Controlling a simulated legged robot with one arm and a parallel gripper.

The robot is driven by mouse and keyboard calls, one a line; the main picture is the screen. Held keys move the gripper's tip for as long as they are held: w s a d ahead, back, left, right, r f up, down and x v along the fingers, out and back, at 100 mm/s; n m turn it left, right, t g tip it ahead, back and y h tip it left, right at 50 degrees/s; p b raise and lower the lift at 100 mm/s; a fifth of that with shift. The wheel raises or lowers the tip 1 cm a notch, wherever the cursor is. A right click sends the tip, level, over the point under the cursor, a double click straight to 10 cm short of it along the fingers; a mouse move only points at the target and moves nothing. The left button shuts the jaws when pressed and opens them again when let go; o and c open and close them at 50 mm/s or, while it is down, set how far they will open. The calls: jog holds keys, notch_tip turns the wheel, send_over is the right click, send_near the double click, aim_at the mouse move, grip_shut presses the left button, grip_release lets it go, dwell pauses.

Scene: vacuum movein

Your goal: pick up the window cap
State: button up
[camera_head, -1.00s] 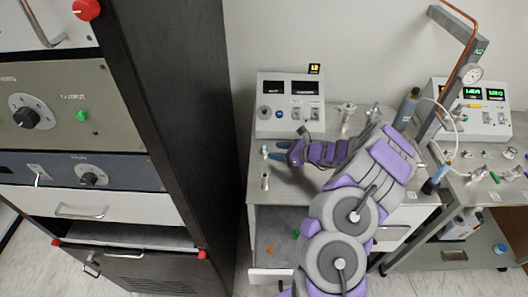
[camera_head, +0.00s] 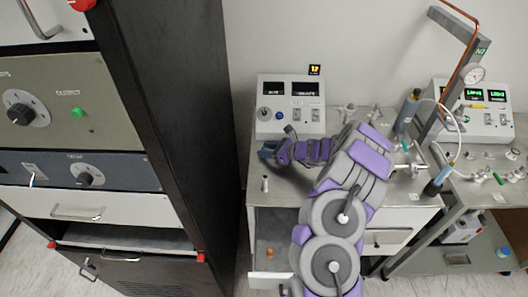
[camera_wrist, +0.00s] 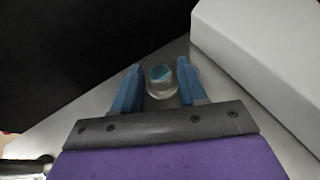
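The window cap, taken to be the small round piece with a teal-blue face and a pale rim (camera_wrist: 160,76), stands on the metal bench top between my fingers in the wrist view. My gripper (camera_wrist: 159,66) is open, with one blue finger on each side of the cap. Gaps show between the cap and both fingers. In the head view my gripper (camera_head: 266,151) is low over the left end of the bench (camera_head: 283,187), and its fingers hide the cap there.
A tall black cabinet (camera_head: 185,120) stands close left of my gripper. A white instrument box (camera_head: 290,106) stands just behind it. A small metal fitting (camera_head: 265,184) stands in front, near the bench edge. An open drawer (camera_head: 272,277) lies below.

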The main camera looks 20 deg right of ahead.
jog(key=c, duration=0.5)
notch_tip(320, 180, up, 18)
jog(key=p, duration=0.4)
